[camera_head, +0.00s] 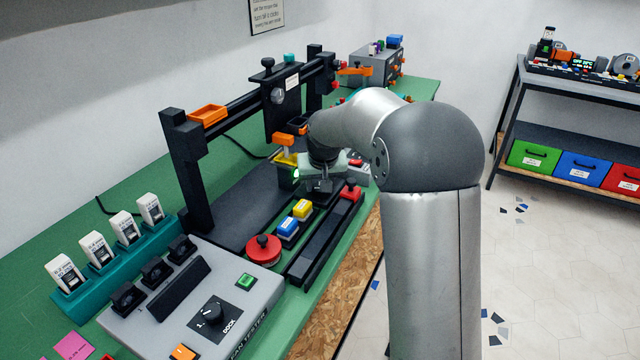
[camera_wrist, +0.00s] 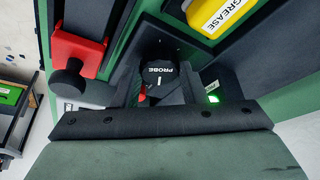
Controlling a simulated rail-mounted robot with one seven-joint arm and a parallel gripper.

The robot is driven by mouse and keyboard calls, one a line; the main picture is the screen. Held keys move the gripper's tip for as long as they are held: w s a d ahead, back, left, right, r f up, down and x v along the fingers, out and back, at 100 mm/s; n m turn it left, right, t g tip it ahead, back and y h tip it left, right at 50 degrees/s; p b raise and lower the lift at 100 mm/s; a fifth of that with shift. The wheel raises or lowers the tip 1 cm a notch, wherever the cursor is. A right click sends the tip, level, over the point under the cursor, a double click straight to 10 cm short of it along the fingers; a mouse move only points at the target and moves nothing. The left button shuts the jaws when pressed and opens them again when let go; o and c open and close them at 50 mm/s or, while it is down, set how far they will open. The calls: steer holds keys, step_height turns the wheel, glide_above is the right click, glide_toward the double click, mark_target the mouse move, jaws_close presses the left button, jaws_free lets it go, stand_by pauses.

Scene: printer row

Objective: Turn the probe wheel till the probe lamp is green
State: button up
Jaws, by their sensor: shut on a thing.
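The probe wheel (camera_wrist: 158,72) is a black knob lettered PROBE with a white mark, near the middle of the wrist view. My gripper (camera_wrist: 160,92) is shut on it, one dark finger on each side. A small red part shows between the fingers below the wheel. The probe lamp (camera_wrist: 213,99) glows green just right of the fingers; its green glow also shows in the head view (camera_head: 296,174). In the head view my gripper (camera_head: 323,188) points down at the front edge of the bench, and the wheel is hidden behind it.
A red block with a black knob (camera_wrist: 75,65) stands left of the wheel, and a yellow GREASE block (camera_wrist: 215,14) lies close above right. The printer gantry (camera_head: 188,170) rises behind my arm.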

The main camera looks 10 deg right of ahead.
stand_by(0.3)
steer(key=o, duration=1)
steer(key=v, duration=1.7)
steer(key=shift+r+p, duration=0.25)
steer(key=shift+p, duration=0.05)
steer(key=shift+s, duration=0.1)
steer(key=s+f+g+p, duration=0.1)
steer(key=s+f+p, duration=0.1)
steer(key=s, duration=0.8)
steer(key=s+f+g+p, duration=0.1)
steer(key=s+f, duration=0.4)
steer(key=s, duration=0.6)
steer(key=s+f+g+p, duration=0.2)
steer(key=s+f+p, duration=0.1)
steer(key=s, duration=0.8)
steer(key=shift+a+f+n+p, duration=0.2)
steer(key=shift+n+p, duration=0.2)
